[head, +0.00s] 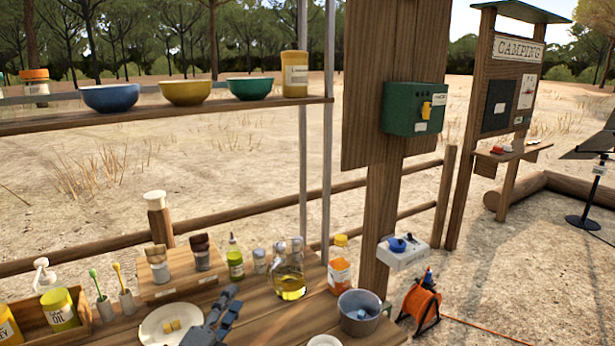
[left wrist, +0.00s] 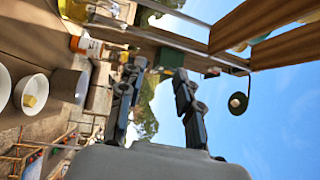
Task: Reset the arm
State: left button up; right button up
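My left gripper (head: 222,310) is low in the head view, above the wooden table (head: 255,322) and just right of the white plate (head: 155,326). In the left wrist view my left gripper (left wrist: 157,77) has its two dark fingers spread apart, with nothing between them. The scene appears turned sideways in that view, with sky at the right. My right gripper is in neither view.
A glass oil jug (head: 289,278), an orange-labelled bottle (head: 340,264) and a grey pot (head: 359,313) stand right of the gripper. A wooden spice stand (head: 178,290) is behind the plate. Bowls sit on the shelf (head: 200,109) above.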

pick_arm(q)
jog(key=s+a+f+n+g+y, duration=0.3)
jog(key=s+a+f+n+y, duration=0.15)
jog(key=s+f+n, duration=0.35)
jog(key=s+f+n+g, duration=0.4)
jog(key=s+f, duration=0.1)
jog(key=s, duration=0.4)
jog(key=s+f+n+g, duration=0.3)
jog(key=s+f+g, duration=0.1)
jog(key=s, duration=0.5)
jog(key=s+f+n+g, duration=0.4)
jog(key=s+f, duration=0.1)
jog(key=s, duration=0.4)
notch_tip(320, 180, down, 26)
jog(key=s+g, duration=0.1)
jog(key=s, duration=0.1)
jog(key=s+a+f+g, duration=0.1)
jog(key=s+a+f, duration=0.2)
jog(key=s+f, duration=1.2)
jog(key=shift+s+m+y, duration=0.3)
jog(key=shift+s+y, duration=0.05)
jog(key=shift+s, duration=0.15)
